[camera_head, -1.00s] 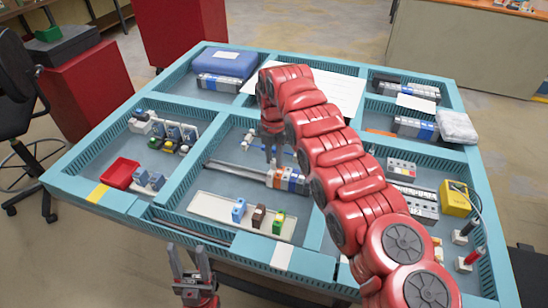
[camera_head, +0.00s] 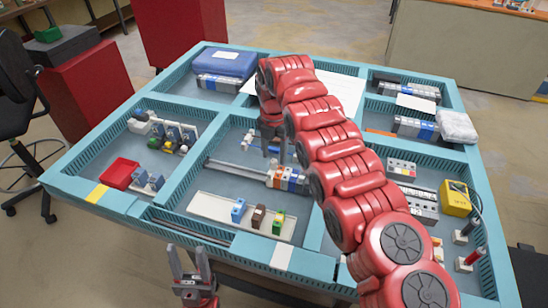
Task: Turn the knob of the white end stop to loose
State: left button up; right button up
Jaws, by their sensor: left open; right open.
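A row of terminal blocks (camera_head: 290,180) in white, orange and blue sits on a metal rail (camera_head: 235,169) in the middle compartment. A small white block at the left end of this row, below my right gripper, may be the white end stop (camera_head: 271,175); its knob is too small to make out. My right gripper (camera_head: 274,156) points down just above the left end of the row, open, with nothing seen between its fingers. My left gripper (camera_head: 189,262) is open and empty, pointing up in front of the table's near edge.
A cream tray (camera_head: 212,208) with blue, brown and green blocks lies in front of the rail. A red bin (camera_head: 121,173) is at left, a yellow device (camera_head: 455,199) at right. Blue-green dividers separate the compartments. My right arm covers part of the middle and right.

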aim_at(273, 160)
jog(key=r+p, duration=0.1)
jog(key=r, duration=0.3)
jog(key=shift+a+r, duration=0.2)
notch_tip(273, 160, up, 11)
jog(key=p, duration=1.1)
jog(key=shift+d, duration=0.15)
jog(key=shift+r, duration=0.1)
